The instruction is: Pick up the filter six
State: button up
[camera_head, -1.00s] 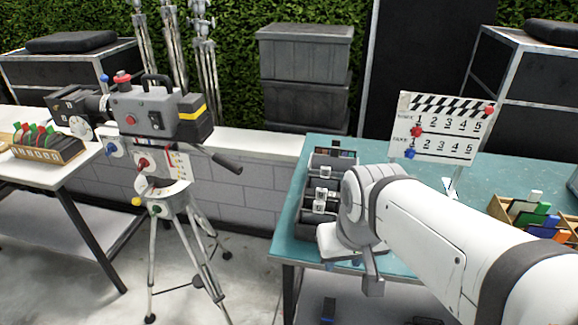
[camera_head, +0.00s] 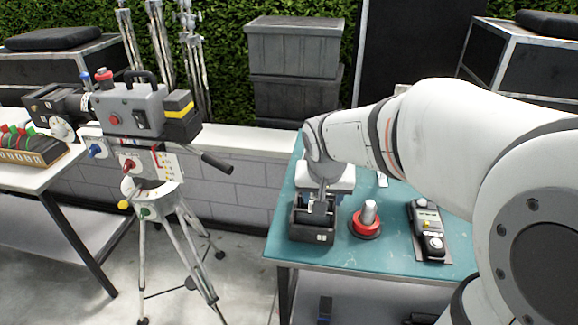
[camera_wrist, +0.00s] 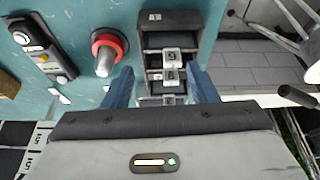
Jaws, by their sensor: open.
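A dark slotted filter box (camera_wrist: 215,25) stands on the teal table in the wrist view. It also shows in the head view (camera_head: 312,237), partly under my gripper. Two small white-tagged filters stand in its slots: one farther up the picture (camera_wrist: 172,56) and one just below it (camera_wrist: 171,77). The tag marks are too small and turned to read surely, so I cannot tell which is filter six. My gripper (camera_wrist: 161,74) is open, one finger each side of the box's slots, with nothing seen held. In the head view my gripper (camera_head: 320,200) points down over the box.
A red-based knob with a metal post (camera_head: 367,220) stands right of the box. A dark control panel (camera_head: 428,232) lies farther right. A film camera on a tripod (camera_head: 140,115) stands left of the table. The clapperboard (camera_wrist: 22,140) shows at lower left.

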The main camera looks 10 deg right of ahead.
jog(key=w+f, duration=0.2)
jog(key=w, duration=0.2)
send_over(313, 220)
jog(key=shift+m, duration=0.3)
jog(key=f, duration=0.6)
jog(key=shift+w+d+f+p, duration=0.1)
jog(key=shift+w+f+p, duration=0.1)
jog(key=shift+p, duration=0.15)
jog(key=shift+c, duration=0.5)
grip_shut()
